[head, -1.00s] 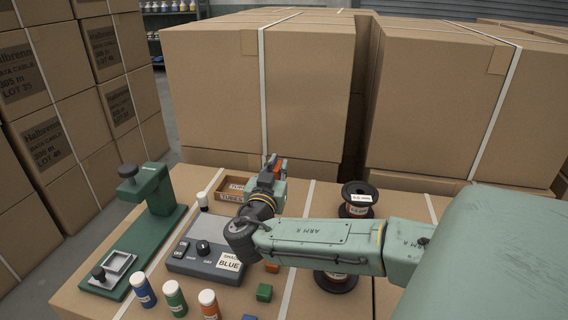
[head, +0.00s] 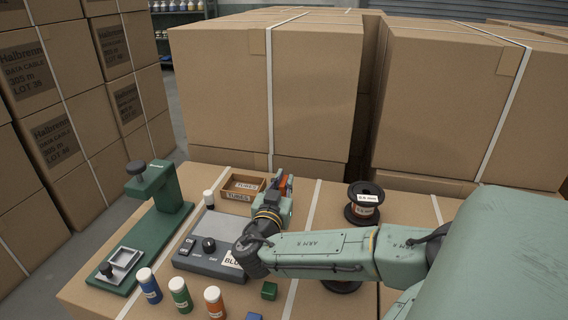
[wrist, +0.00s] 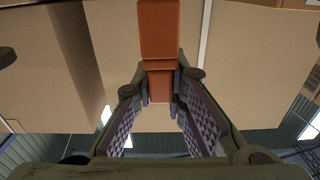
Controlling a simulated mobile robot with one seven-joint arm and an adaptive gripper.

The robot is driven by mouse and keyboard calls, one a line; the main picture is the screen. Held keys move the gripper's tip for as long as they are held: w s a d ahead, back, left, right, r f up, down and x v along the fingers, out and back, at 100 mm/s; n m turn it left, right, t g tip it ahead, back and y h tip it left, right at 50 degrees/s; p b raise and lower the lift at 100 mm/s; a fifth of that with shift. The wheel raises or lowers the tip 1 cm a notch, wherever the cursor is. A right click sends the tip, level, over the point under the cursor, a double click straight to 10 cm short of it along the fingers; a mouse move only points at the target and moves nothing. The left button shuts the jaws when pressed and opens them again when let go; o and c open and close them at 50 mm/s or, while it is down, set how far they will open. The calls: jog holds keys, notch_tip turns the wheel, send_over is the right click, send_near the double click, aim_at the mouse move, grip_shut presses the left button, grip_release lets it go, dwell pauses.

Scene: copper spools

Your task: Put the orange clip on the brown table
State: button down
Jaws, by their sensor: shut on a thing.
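My gripper (head: 284,188) is shut on an orange clip (wrist: 160,40), a block-like piece that shows large at the top of the wrist view. In the head view only a small orange part of the clip (head: 283,182) shows between the dark fingers. The gripper holds it near the far edge of the brown table (head: 325,215), a cardboard-coloured top with white straps, just right of the tubes tray. I cannot tell the clip's exact height above the top.
On the top stand a green press (head: 155,215), a grey control box (head: 210,245), a wooden tubes tray (head: 243,187), several capped bottles (head: 180,295), a green block (head: 269,291) and a black spool (head: 364,204). Tall cartons (head: 265,90) rise behind. Some top between tray and spool is bare.

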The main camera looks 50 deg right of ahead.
aim_at(281, 189)
jog(key=shift+f, duration=0.5)
jog(key=shift+s+f, duration=0.15)
jog(key=c, duration=1.6)
grip_release()
jog(key=shift+a+f+b, duration=0.1)
jog(key=shift+f+b, duration=0.05)
jog(key=shift+b, duration=0.15)
jog(key=shift+r+p, duration=0.5)
jog(key=shift+p, duration=0.05)
jog(key=b+v, duration=0.2)
jog(key=v, duration=0.4)
jog(key=shift+a+r, duration=0.1)
jog(key=shift+a, duration=0.25)
jog(key=shift+s+a+r, duration=0.15)
jog(key=shift+a+r, duration=0.1)
